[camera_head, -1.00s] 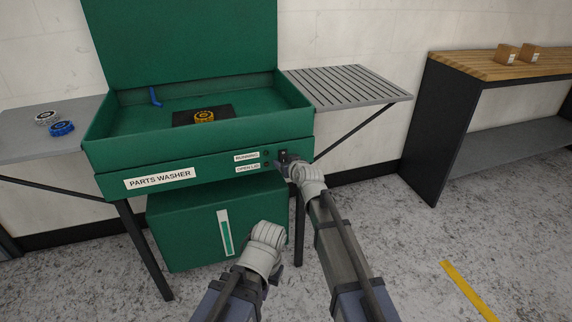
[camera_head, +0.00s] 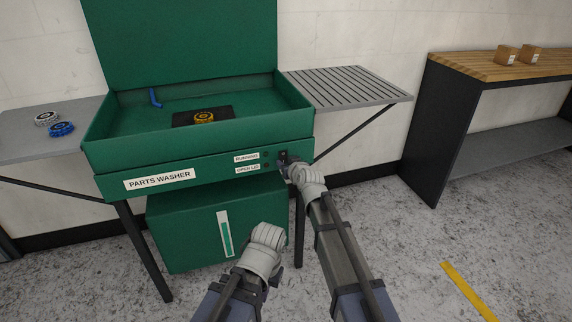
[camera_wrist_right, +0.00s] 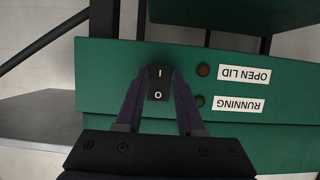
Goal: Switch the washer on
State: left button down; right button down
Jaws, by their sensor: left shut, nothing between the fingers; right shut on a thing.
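The green parts washer (camera_head: 250,178) stands ahead with its lid (camera_head: 180,45) raised. A black rocker switch marked I and O (camera_wrist_right: 158,84) is on its front panel, beside the labels RUNNING and OPEN LID. My right gripper (camera_head: 286,162) is at this panel. In the right wrist view its two fingers (camera_wrist_right: 158,92) are shut on the sides of the switch. The small lamp by RUNNING (camera_wrist_right: 200,101) looks dark green, and the one by OPEN LID (camera_wrist_right: 204,70) dull red. My left gripper (camera_head: 266,240) is low in front of the washer, shut and empty; its fingertips are hidden.
A gold round part (camera_head: 204,117) lies in the washer basin. A blue part (camera_head: 61,129) and a white part (camera_head: 47,118) lie on the left shelf. A slatted shelf (camera_head: 348,87) juts out right. A workbench (camera_head: 470,66) with small boxes stands further right.

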jog(key=shift+w+a+f+t+y+b, duration=0.15)
jog(key=shift+t+b, duration=0.5)
jog(key=shift+b, duration=0.7)
jog(key=shift+s+d+f+t+y+b, duration=0.1)
jog(key=shift+f+t+y+b, duration=0.15)
jog(key=shift+t+b, duration=0.75)
jog(key=shift+g+b, duration=0.3)
jog(key=shift+g, duration=0.05)
jog(key=c, duration=0.5)
grip_release()
jog(key=p+v, duration=0.1)
jog(key=v, duration=0.6)
jog(key=shift+s, duration=0.35)
